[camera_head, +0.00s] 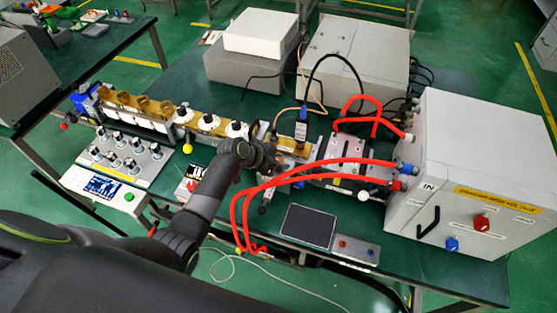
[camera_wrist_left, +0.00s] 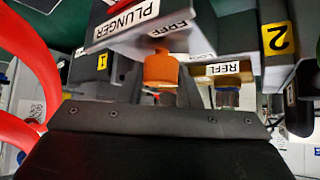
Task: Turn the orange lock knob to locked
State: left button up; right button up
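The orange lock knob (camera_wrist_left: 160,69) shows in the left wrist view, just under the grey block labelled PLUNGER and FREE (camera_wrist_left: 150,22). My left gripper (camera_wrist_left: 161,84) has dark fingers on both sides of the knob. They are very close to it, but I cannot tell whether they touch it. In the head view my left gripper (camera_head: 262,160) is at the waveguide line in the middle of the bench, and it hides the knob. I cannot read the knob's lock state. My right gripper is not in view.
Red cables (camera_head: 300,172) loop close to the right of my left gripper. A blue-topped part (camera_head: 301,127) stands behind it. The grey generator box (camera_head: 470,170) is at the right. White dials (camera_head: 208,122) line the left. A black pad (camera_head: 308,226) lies in front.

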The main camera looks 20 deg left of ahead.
pick_arm(q)
jog(key=c, duration=0.4)
jog(key=shift+f+m+b, duration=0.2)
jog(key=shift+m+b, duration=0.1)
jog(key=shift+b, duration=0.25)
jog(key=shift+r+m+g+h+b, duration=0.1)
jog(key=shift+m+g+h+b, duration=0.2)
jog(key=shift+b, duration=0.1)
jog(key=shift+r, duration=0.1)
jog(key=o, duration=1)
jog(key=shift+a, duration=0.1)
